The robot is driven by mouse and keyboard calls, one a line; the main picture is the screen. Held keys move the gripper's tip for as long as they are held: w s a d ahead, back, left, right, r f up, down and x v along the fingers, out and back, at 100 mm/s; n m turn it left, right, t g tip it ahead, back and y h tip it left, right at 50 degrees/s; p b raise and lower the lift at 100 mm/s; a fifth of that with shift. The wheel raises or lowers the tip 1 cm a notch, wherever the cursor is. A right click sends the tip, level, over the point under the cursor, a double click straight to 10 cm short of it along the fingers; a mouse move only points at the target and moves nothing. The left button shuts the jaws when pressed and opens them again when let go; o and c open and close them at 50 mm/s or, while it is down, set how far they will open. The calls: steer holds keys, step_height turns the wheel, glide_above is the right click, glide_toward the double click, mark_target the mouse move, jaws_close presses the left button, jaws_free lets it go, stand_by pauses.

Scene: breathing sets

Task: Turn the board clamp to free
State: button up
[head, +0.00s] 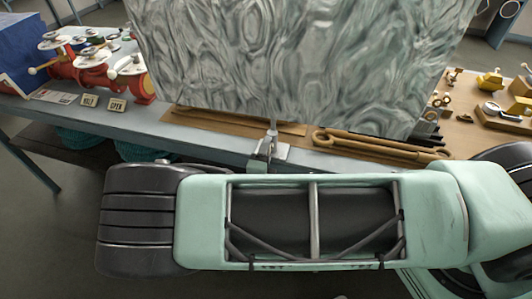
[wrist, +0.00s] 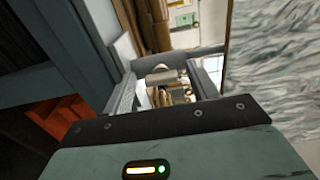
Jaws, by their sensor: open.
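A large grey marbled board (head: 310,60) stands upright on the bench. At its foot, on the bench's front edge, is a small metal clamp (head: 272,146) with a thin upright part. My mint arm passes in front and hides what lies below the clamp. In the wrist view my gripper (wrist: 168,68) is open, its two dark fingers apart. Small metal and tan parts show between and beyond the fingers; I cannot tell whether they belong to the clamp or whether anything touches. The board (wrist: 275,70) fills the right side of the wrist view.
The blue-grey bench (head: 190,137) runs across behind my arm. Red valves with round handwheels (head: 95,68) stand at its left. A tan wooden tool (head: 375,143) lies right of the clamp. Brass parts (head: 490,82) sit at the far right. Open floor shows at lower left.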

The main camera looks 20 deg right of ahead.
steer(key=b+v, duration=0.6)
steer(key=v, duration=1.1)
steer(key=shift+s, duration=0.15)
steer(key=shift+r, duration=0.1)
